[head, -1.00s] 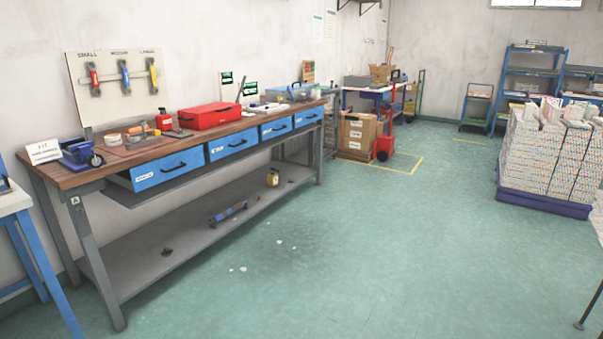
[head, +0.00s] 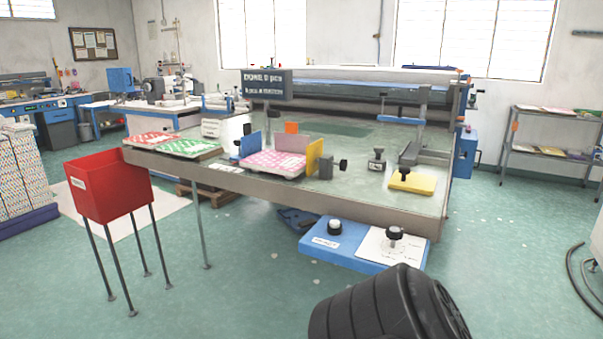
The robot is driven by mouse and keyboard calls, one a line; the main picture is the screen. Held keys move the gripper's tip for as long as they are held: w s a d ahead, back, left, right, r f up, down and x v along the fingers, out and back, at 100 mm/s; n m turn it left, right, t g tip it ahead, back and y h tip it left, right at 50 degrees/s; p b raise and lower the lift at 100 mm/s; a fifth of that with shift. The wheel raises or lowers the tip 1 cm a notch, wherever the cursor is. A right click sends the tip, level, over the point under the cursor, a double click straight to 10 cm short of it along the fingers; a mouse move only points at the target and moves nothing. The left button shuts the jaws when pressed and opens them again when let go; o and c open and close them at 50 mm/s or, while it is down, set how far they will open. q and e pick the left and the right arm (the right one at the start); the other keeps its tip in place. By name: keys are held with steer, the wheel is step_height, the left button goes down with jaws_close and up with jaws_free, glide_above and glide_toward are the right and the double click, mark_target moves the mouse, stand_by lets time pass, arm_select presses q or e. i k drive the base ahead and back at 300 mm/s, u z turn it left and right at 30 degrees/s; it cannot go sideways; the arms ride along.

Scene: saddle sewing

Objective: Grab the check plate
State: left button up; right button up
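No plate in view carries a readable "check plate" label. A white plate (head: 380,249) with a black knob (head: 394,233) lies on a low blue shelf (head: 333,257) at the front of the saddle-sewing table. A yellow plate (head: 412,182) lies on the table top near the right end, under a grey post-and-arm fixture. I cannot tell which of these is the check plate. Neither of my grippers shows in the head view.
The table (head: 325,200) bears printed stacks (head: 272,163) between coloured guides. A red bin on thin legs (head: 108,186) stands left. A dark ribbed object (head: 372,308), unclear what, fills the bottom foreground. Open green floor lies left of it and at right.

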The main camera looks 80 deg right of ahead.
mark_target(403, 179)
steer(key=z, duration=2.3)
